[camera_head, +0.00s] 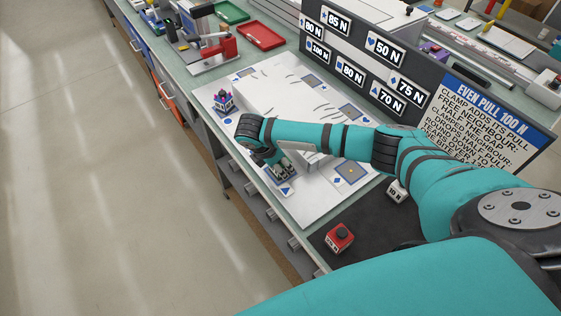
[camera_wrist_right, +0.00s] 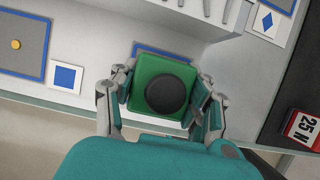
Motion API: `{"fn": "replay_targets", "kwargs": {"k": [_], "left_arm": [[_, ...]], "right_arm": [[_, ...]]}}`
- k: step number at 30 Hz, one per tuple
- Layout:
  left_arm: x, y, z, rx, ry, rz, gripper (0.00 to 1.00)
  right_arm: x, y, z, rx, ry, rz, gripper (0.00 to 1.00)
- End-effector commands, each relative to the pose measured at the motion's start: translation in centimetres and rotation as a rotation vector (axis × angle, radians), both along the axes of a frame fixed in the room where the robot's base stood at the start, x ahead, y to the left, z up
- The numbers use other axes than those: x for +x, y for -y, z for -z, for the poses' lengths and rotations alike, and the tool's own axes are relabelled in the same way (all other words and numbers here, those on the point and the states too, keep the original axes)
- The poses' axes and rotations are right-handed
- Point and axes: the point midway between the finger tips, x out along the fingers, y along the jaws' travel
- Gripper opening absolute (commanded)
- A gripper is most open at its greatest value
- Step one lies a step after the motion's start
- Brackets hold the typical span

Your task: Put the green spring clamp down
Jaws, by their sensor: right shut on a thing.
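The green spring clamp (camera_wrist_right: 137,95) shows in the right wrist view as a green block with a round black knob on top. My right gripper (camera_wrist_right: 163,88) is shut on it, with fingers on both sides. Part of a blue-edged grey pad shows just behind the clamp; I cannot tell whether the clamp touches it. In the head view my right gripper (camera_head: 281,170) is low over the near edge of the white board (camera_head: 312,208), beside a blue triangle card (camera_head: 286,190). My arm and hand hide much of the clamp there. My left gripper is not in view.
A purple and dark clamp (camera_head: 224,101) stands at the board's left. A red block (camera_head: 340,237) with a black knob and a white labelled block (camera_head: 397,190) stand on the dark mat (camera_head: 365,215). A dark sign panel (camera_head: 400,62) stands behind the board.

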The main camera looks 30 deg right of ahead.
Motion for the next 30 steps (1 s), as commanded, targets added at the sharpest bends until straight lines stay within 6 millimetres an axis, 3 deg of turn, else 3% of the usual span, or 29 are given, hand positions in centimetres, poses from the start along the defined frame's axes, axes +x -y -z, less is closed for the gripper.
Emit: {"fn": "replay_targets", "kwargs": {"k": [9,10,15,25,30], "left_arm": [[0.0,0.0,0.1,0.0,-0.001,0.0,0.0],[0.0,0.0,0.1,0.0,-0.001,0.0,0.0],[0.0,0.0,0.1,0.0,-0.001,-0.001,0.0],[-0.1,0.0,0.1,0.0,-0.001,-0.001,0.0],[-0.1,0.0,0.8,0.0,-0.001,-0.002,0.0]], "right_arm": [[0.0,-0.1,0.3,0.001,0.001,0.001,0.04],[0.0,-0.1,0.3,0.001,0.001,0.001,0.49],[0.0,-0.1,0.3,0.001,0.001,0.001,0.7],[0.0,-0.1,-0.1,0.001,0.002,0.0,0.7],[0.0,-1.1,-2.3,0.004,0.005,-0.001,0.7]]}}
